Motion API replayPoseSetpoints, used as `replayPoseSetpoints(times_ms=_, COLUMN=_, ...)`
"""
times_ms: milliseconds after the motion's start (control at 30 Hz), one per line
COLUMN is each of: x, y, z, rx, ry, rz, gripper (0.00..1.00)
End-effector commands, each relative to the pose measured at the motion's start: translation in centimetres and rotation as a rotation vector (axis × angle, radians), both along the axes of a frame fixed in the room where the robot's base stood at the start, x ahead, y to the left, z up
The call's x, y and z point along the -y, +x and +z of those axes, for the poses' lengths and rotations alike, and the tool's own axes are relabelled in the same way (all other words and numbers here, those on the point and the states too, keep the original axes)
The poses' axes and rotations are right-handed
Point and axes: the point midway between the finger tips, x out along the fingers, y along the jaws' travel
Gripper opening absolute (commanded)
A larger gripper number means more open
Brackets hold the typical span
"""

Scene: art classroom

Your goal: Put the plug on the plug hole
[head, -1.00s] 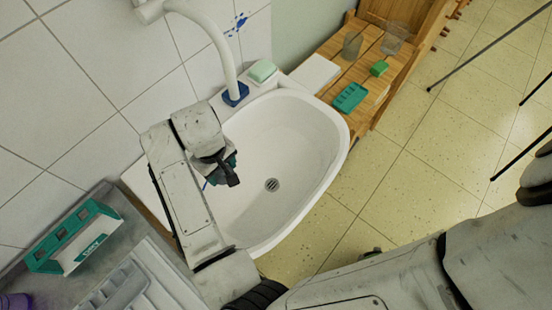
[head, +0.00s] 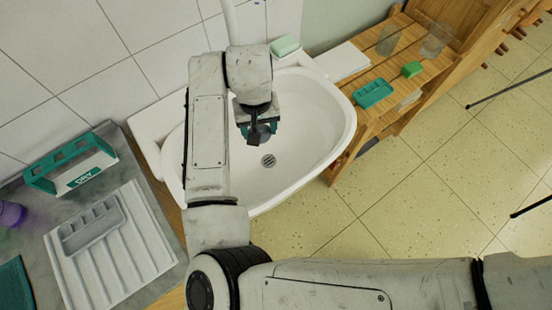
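The plug hole (head: 268,160) is a round grey drain with slots in the bottom of the white sink (head: 315,115). It is uncovered and in plain view. My gripper (head: 257,131) is over the sink bowl, just above the plug hole in the picture. It is seen from above and behind, with dark and teal parts at its end. My wrist hides much of the fingers, so I cannot tell whether they are open or hold something. I cannot make out the plug.
A pale green soap bar (head: 285,45) lies on the sink's back ledge. A white drainboard (head: 112,250) and a teal DRY rack (head: 75,170) stand on the left counter. A wooden shelf (head: 400,65) with glasses, a teal dish and a green block is right of the sink.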

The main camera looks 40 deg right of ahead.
Motion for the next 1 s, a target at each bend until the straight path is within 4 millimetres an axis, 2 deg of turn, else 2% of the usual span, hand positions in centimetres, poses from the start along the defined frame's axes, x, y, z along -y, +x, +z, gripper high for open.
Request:
replayPoseSetpoints(times_ms=167, x=-0.1, y=0.4, z=2.5, rx=0.008, ry=0.006, rz=-0.193, gripper=0.31)
replayPoseSetpoints(times_ms=400, x=0.4, y=0.2, z=7.2, rx=0.005, ry=0.019, rz=-0.547, gripper=0.31)
replayPoseSetpoints(times_ms=600, x=0.8, y=-0.4, z=9.3, rx=-0.007, ry=0.023, rz=-0.719, gripper=0.31)
replayPoseSetpoints(times_ms=667, x=0.9, y=-0.5, z=9.1, rx=-0.009, ry=0.023, rz=-0.737, gripper=0.31)
replayPoseSetpoints(times_ms=767, x=0.9, y=-0.6, z=7.6, rx=-0.012, ry=0.022, rz=-0.744, gripper=0.31)
replayPoseSetpoints(times_ms=1000, x=0.9, y=-0.6, z=1.7, rx=-0.012, ry=0.021, rz=-0.741, gripper=0.31)
